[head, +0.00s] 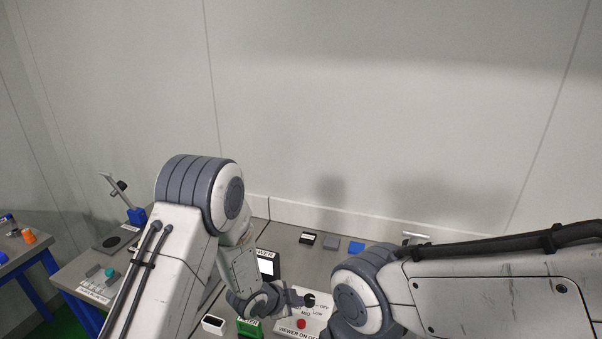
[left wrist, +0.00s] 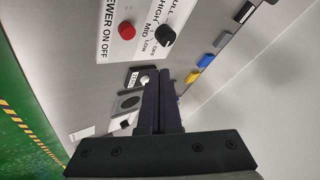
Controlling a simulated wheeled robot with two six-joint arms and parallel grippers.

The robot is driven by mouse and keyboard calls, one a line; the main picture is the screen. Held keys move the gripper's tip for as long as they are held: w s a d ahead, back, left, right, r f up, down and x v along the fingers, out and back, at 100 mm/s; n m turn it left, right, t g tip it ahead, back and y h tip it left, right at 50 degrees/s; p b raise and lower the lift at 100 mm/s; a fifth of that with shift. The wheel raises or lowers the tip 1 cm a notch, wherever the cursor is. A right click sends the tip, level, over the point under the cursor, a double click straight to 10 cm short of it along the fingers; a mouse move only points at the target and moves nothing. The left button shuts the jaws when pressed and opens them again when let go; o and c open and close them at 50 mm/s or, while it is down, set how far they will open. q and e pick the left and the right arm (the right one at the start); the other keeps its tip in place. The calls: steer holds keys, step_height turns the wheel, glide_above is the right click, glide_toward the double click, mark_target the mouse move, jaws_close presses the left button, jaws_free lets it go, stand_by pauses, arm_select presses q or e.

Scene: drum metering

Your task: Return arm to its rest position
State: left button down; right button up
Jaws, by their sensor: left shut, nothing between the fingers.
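My left arm comes in from the left in the head view and reaches down over the grey bench. My left gripper (head: 300,298) is close to the black selector knob (head: 309,300) of the white control panel (head: 318,322) in that view. In the left wrist view my left gripper's dark fingers (left wrist: 160,82) are together with nothing between them. There the knob (left wrist: 165,36) and the red button (left wrist: 126,30) lie beyond the fingertips. My right arm crosses the lower right of the head view; its gripper is out of sight.
A small black block (head: 308,238), a grey block (head: 332,243) and a blue block (head: 356,247) lie along the bench's back edge by the wall. A side table with an orange part (head: 29,236) stands far left.

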arm_select(q)
steer(key=s+r+n+g+y+b, duration=0.25)
steer(key=s+r+n, duration=0.25)
steer(key=s+r, duration=0.45)
steer(key=s+a+r+n+g+y+b, duration=0.1)
steer(key=s+a+r+n+g, duration=0.1)
steer(key=s, duration=0.8)
steer(key=s+a+r+n+g+y+b, duration=0.1)
steer(key=s+r+n+g, duration=0.1)
steer(key=s, duration=0.9)
steer(key=shift+s+a+r+n+b, duration=0.3)
steer(key=shift+a+r+b, duration=0.1)
steer(key=shift+r, duration=0.1)
